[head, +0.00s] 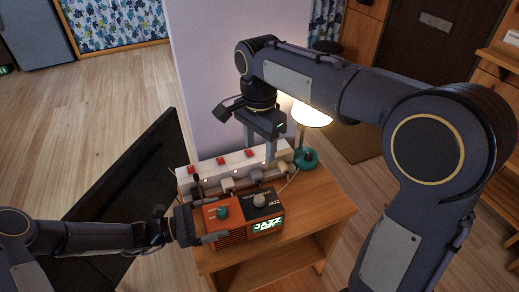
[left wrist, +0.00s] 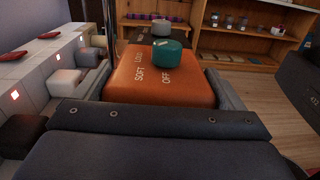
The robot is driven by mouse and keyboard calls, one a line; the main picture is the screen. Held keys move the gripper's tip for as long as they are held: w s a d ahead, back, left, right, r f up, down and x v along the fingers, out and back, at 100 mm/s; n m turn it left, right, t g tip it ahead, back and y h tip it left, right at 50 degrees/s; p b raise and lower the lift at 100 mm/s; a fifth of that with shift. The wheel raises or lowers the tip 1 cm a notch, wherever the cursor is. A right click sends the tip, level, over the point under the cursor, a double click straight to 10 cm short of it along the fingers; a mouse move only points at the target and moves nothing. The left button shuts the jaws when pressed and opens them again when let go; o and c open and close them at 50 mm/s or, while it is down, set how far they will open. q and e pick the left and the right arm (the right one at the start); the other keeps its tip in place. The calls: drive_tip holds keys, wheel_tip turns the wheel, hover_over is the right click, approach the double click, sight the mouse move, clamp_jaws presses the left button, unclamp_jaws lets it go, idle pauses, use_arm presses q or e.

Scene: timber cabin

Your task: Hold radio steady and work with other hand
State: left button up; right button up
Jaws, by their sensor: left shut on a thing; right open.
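The radio (head: 236,234) is orange and black, with a teal knob (head: 222,212), a grey knob (head: 260,200) and a lit display (head: 267,226) reading JAZZ. It stands on the wooden table. My left gripper (head: 204,226) is shut on its left end, one finger along each side. In the left wrist view the radio's orange top (left wrist: 140,82) shows between the fingers, with SOFT, LOUD and OFF lettering by the teal knob (left wrist: 167,53). My right gripper (head: 260,157) is open, pointing down over the white power strip behind the radio; its fingertips partly overlap the strip in view.
The white power strip (head: 196,174) has red switches, small lights and several plugs. A lit lamp with a teal base (head: 306,159) stands right of it. A dark screen panel (head: 150,165) is left of the table (head: 318,210). The tabletop's right side is clear.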

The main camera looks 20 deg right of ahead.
drive_tip(key=shift+r, duration=0.15)
use_arm(q)
drive_tip(key=o, duration=1.3)
